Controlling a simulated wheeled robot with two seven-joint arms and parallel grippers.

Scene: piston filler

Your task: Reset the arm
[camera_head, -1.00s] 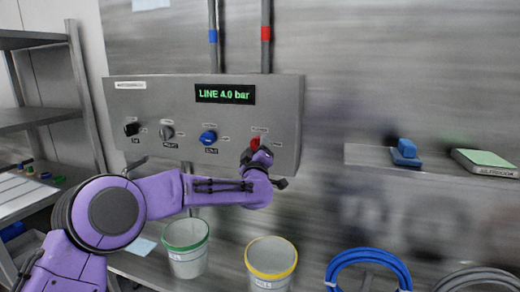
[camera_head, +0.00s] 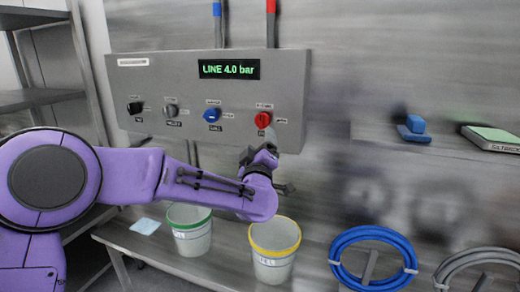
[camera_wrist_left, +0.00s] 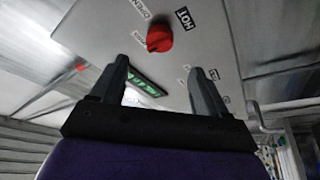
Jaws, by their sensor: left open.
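My left arm (camera_head: 215,190) is purple and reaches in from the left in the head view. Its gripper (camera_head: 264,148) is just below the red knob (camera_head: 263,120) on the grey control panel (camera_head: 180,85). In the left wrist view the gripper (camera_wrist_left: 158,85) is open and empty, its two fingers apart. The red knob (camera_wrist_left: 160,38) is beyond the fingertips there, clear of them. The panel also carries a blue knob (camera_head: 212,115), a grey knob (camera_head: 171,111), a black knob (camera_head: 134,107) and a display (camera_head: 229,69) reading LINE 4.0 bar. My right gripper is not in view.
Below the panel stand a green-rimmed bucket (camera_head: 190,238) and a yellow-rimmed bucket (camera_head: 274,262). A blue hose coil (camera_head: 340,262) and a grey coil (camera_head: 450,265) are at the right. A wall shelf (camera_head: 440,146) holds a blue item (camera_head: 415,125). Metal shelving (camera_head: 40,97) stands at left.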

